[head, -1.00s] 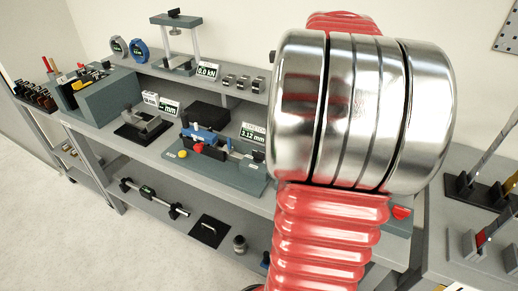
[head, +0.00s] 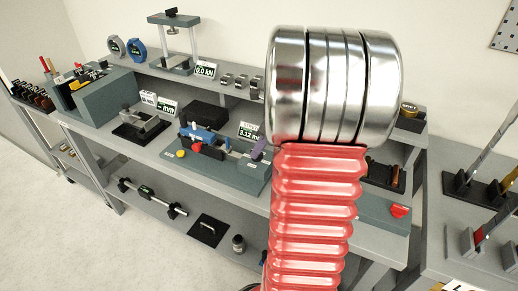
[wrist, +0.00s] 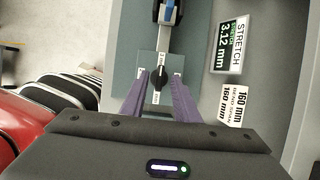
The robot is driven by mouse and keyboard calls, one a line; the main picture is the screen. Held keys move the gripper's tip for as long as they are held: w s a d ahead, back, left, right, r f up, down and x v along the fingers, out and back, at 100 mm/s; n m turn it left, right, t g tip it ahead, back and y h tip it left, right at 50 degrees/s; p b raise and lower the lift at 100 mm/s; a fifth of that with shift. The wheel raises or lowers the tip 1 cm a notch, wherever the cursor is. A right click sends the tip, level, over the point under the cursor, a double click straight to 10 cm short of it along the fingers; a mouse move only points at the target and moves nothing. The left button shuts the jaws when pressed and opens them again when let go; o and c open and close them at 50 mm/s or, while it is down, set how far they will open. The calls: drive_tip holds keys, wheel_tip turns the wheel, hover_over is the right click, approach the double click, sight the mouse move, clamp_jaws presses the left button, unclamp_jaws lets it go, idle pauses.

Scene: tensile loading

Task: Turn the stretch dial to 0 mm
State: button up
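The stretch dial (wrist: 160,78) is a dark round knob with a light pointer mark, set on a grey-green plate in the wrist view. My gripper (wrist: 161,74) has two purple fingers, open, one on each side of the dial. I cannot tell whether they touch it. The stretch display (wrist: 230,45) reads 3.12 mm and also shows in the head view (head: 250,132). The dial is not clear in the head view, where one purple finger (head: 259,148) shows at the right end of the blue-clamped stretch rig (head: 222,170).
A 160 mm card (wrist: 234,105) lies beside the display. A yellow button (head: 181,154) is on the rig's front left. A red button (head: 399,210) is at the bench's right. A tall frame (head: 176,45) and a 0.0 kN display (head: 206,70) stand on the back shelf.

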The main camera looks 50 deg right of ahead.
drive_tip(key=shift+w+a+f, duration=0.1)
drive_tip(key=shift+w+f, duration=0.15)
drive_tip(key=shift+f, duration=0.4)
drive_tip(key=shift+c, duration=0.4)
clamp_jaws()
